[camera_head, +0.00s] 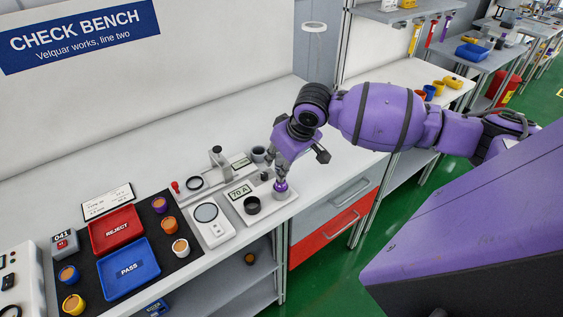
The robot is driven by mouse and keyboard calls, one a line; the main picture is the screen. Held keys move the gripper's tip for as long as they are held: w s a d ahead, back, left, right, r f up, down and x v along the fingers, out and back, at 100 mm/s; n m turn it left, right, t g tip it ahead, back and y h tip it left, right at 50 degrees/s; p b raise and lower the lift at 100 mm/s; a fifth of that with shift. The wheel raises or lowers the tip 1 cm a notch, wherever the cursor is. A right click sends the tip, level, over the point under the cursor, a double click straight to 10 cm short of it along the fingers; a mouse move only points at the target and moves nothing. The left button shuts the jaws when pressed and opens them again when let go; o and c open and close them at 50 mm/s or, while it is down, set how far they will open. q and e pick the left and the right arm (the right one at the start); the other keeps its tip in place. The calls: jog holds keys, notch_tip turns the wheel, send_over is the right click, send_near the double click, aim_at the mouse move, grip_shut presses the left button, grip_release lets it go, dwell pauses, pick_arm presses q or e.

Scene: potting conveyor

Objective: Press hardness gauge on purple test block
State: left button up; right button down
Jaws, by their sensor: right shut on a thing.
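My right gripper (281,177) reaches down from the purple arm to the right end of the pale tray (268,211) on the bench. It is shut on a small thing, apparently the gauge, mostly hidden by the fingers. A small purple piece (281,187) shows right under the fingertips, above a grey round base on the tray. I cannot tell whether this purple piece is the test block or part of the gauge, nor whether there is contact. A black round block (252,205) sits to its left, by a card reading "70 A" (240,192). My left gripper is out of view.
A magnifier-like device (208,213) and a stand (216,160) are close on the left. Farther left are a red REJECT tray (116,229), a blue PASS tray (128,268) and several small pots.

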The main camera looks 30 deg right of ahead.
jog(key=shift+r, duration=2.9)
jog(key=shift+w, duration=0.1)
